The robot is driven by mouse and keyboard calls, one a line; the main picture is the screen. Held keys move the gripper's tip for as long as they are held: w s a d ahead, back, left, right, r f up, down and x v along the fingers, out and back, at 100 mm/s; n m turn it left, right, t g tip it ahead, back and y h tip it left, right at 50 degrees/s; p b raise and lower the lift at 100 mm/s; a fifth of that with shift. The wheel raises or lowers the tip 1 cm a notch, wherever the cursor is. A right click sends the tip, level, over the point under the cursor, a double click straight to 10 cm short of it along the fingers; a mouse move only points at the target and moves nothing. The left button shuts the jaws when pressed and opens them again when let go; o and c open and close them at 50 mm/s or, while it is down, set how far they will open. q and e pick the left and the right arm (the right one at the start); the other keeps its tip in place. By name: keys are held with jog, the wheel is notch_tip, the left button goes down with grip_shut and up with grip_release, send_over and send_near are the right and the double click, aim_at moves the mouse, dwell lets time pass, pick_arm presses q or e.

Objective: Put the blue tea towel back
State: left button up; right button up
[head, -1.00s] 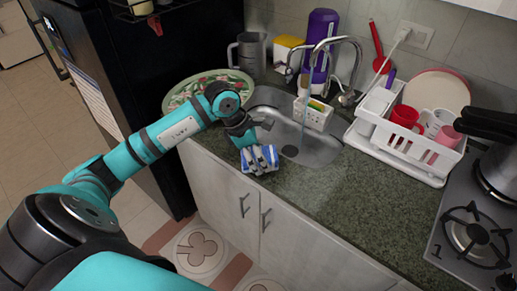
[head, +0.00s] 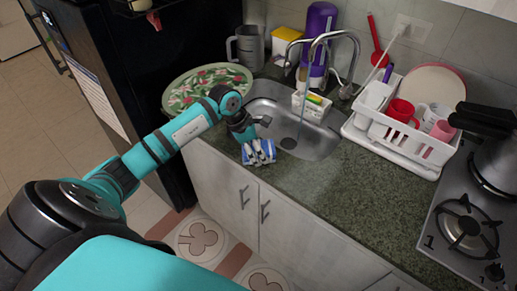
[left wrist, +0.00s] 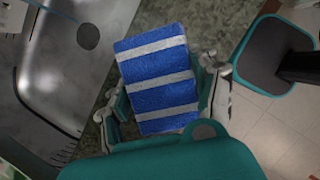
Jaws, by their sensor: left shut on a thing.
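The blue tea towel (head: 251,155), folded and striped with white, is at the counter's front edge beside the sink. It fills the middle of the left wrist view (left wrist: 158,80). My left gripper (head: 262,152) is shut on the towel, with a finger on each side of it. I cannot tell whether the towel touches the counter. My right gripper is not in view.
The sink (head: 310,142) lies just right of the towel, with a faucet (head: 335,42) behind it. A floral tray (head: 205,86) is behind my arm. A dish rack (head: 400,140) and stove (head: 468,230) stand right. The front counter is clear.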

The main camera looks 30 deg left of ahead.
pick_arm(q)
jog(key=shift+s+f, duration=0.1)
jog(key=shift+f, duration=0.15)
jog(key=o, duration=1)
jog(key=shift+r, duration=0.1)
jog(key=shift+c, duration=0.2)
jog(key=shift+o, duration=1.4)
jog(key=shift+r+p, duration=0.3)
jog(key=shift+p, duration=0.05)
jog(key=shift+a+r, duration=0.15)
jog(key=shift+r, duration=0.1)
jog(key=b+v, duration=0.2)
jog(key=v, duration=0.9)
jog(key=shift+r+b, duration=0.2)
jog(key=shift+b, duration=0.15)
